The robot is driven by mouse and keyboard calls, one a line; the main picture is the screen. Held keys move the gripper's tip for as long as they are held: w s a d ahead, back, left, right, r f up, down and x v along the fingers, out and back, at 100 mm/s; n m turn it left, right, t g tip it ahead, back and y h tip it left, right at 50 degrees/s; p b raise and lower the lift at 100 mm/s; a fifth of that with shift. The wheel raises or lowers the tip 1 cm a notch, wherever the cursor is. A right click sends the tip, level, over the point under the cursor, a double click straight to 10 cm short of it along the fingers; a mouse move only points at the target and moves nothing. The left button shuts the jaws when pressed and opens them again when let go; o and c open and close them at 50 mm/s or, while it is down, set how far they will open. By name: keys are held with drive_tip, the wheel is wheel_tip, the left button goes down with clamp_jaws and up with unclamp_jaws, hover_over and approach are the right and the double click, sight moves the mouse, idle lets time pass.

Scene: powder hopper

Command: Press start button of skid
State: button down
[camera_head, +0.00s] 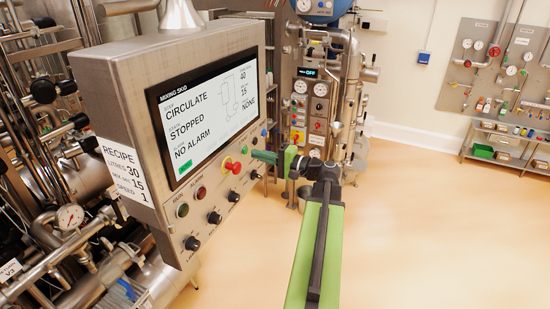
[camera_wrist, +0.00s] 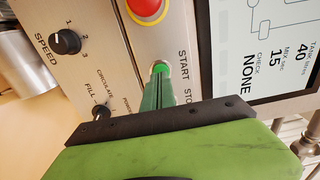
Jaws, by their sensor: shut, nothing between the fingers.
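The control panel (camera_head: 220,200) of the mixing skid stands left of centre in the head view. Its screen (camera_head: 200,120) reads CIRCULATE, STOPPED and NO ALARM. The green start button (camera_wrist: 159,68) shows in the wrist view beside the START label, partly covered by my fingers. My gripper (camera_wrist: 158,80) is shut and empty, with its green fingertips right at the button; I cannot tell whether they touch it. In the head view my gripper (camera_head: 254,155) reaches to the panel's right side. The STOP label is partly hidden behind my gripper.
A red emergency stop (camera_head: 232,167) sits close to my fingers, and it also shows in the wrist view (camera_wrist: 147,8). The black speed knob (camera_wrist: 65,41) and several selectors are on the same panel. Pipework fills the left. The floor (camera_head: 420,230) at right is clear.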

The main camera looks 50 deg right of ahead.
sight(246, 150)
drive_tip(key=shift+x, duration=1.05)
drive_tip(key=shift+w+a, duration=0.1)
drive_tip(key=shift+w, duration=0.3)
drive_tip(key=shift+r, duration=0.2)
drive_tip(key=shift+w, duration=0.1)
